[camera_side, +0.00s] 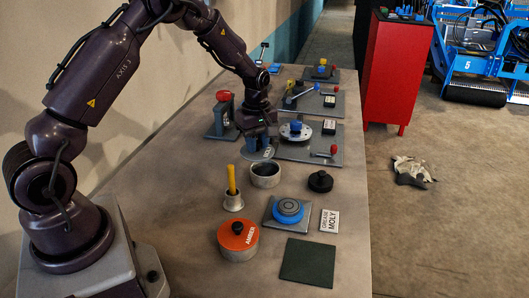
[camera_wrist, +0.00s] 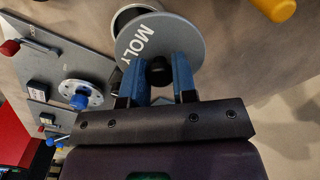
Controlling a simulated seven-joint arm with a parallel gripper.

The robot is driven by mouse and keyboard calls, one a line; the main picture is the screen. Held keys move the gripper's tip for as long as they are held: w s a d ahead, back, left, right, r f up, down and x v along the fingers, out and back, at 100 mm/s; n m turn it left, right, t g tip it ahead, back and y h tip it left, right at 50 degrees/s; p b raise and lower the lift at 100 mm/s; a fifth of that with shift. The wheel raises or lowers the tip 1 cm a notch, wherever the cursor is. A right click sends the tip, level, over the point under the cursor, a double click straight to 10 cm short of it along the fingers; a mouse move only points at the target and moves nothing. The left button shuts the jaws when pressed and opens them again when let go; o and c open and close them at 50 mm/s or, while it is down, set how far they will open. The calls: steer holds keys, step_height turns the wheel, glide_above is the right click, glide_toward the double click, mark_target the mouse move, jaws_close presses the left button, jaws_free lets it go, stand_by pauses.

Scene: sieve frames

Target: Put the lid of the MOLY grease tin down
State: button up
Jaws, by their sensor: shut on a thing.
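The grey round lid marked MOLY (camera_wrist: 189,38) has a black knob (camera_wrist: 158,71) in its middle, and my gripper (camera_wrist: 159,74) is shut on that knob with its blue fingers. In the side view the lid (camera_side: 259,155) hangs under my gripper (camera_side: 262,143), just behind the open grey tin (camera_side: 265,182). In the wrist view the lid overlaps part of the tin (camera_wrist: 123,15); I cannot tell the gap between them. A white GREASE MOLY label (camera_side: 329,221) lies towards the front right of the table.
An orange AMBER tin (camera_side: 238,241), a pot with a yellow handle (camera_side: 232,183), a blue round piece on a plate (camera_side: 288,209) and a black knobbed piece (camera_side: 320,181) stand nearby. A dark green mat (camera_side: 307,262) is bare. Fixture plates (camera_side: 297,152) and a red-topped post (camera_side: 222,115) are behind.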

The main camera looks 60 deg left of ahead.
steer(key=s+d+r, duration=0.1)
steer(key=s+r, duration=0.1)
steer(key=s, duration=0.1)
steer(key=s+d+r, duration=0.1)
steer(key=s+r, duration=0.1)
steer(key=s, duration=0.1)
steer(key=s+d+r, duration=0.1)
steer(key=s, duration=0.2)
steer(key=shift+s+d+r, duration=0.25)
steer(key=shift+s+r, duration=0.15)
steer(key=s+d+f+m, duration=0.1)
steer(key=s+d+m, duration=0.1)
steer(key=d, duration=0.7)
steer(key=s+d+f+m, duration=0.1)
steer(key=s+d, duration=0.1)
steer(key=d, duration=0.7)
steer(key=n, duration=0.3)
glide_above(309, 261)
steer(key=f, duration=1)
steer(key=shift+s+a+f, duration=0.1)
steer(key=shift+s+f, duration=0.1)
steer(key=shift+f, duration=0.2)
steer(key=shift+w+f, duration=0.15)
steer(key=shift+f, duration=0.8)
steer(key=shift+w+f, duration=0.1)
steer(key=shift+f, duration=0.8)
